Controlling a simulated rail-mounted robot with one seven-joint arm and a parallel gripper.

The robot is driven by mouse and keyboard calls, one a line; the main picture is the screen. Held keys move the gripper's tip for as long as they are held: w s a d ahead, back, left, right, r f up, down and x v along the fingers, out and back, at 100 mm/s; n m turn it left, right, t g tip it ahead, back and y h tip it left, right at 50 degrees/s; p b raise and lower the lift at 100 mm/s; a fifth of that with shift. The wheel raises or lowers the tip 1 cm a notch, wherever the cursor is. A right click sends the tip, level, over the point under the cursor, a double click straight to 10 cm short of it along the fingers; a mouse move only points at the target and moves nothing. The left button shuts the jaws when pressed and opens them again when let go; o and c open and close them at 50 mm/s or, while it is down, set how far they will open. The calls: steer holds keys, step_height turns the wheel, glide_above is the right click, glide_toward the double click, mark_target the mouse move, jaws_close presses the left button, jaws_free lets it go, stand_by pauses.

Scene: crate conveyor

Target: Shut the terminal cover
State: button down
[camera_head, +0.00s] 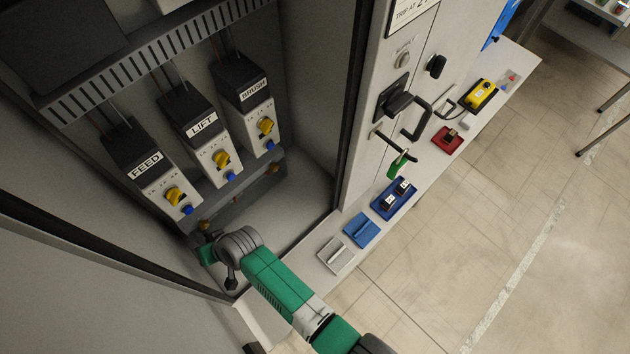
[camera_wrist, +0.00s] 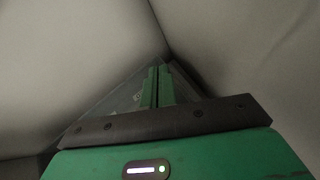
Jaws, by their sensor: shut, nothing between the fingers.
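I am inside an open grey cabinet. My gripper (camera_wrist: 158,84) is shut and empty; its two green fingers lie side by side in the wrist view. In the head view the gripper (camera_head: 207,254) is low in the cabinet, below the FEED unit, mostly hidden by my grey wrist. A grey, see-through-looking panel (camera_wrist: 125,98) with faint print lies behind the fingers; it may be the terminal cover, but I cannot tell, nor whether I touch it. A dark terminal strip (camera_head: 238,199) with brass-coloured parts runs below the units.
Units FEED (camera_head: 146,166), LIFT (camera_head: 203,124) and BRUSH (camera_head: 252,89), with yellow knobs, hang above the strip. The cabinet door (camera_head: 90,270) stands at left.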

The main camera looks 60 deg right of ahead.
steer(key=shift+w+r, duration=0.1)
steer(key=shift+r, duration=0.05)
steer(key=p+v, duration=0.1)
steer(key=v, duration=0.6)
steer(key=shift+s+r, duration=0.2)
steer(key=shift+s, duration=0.15)
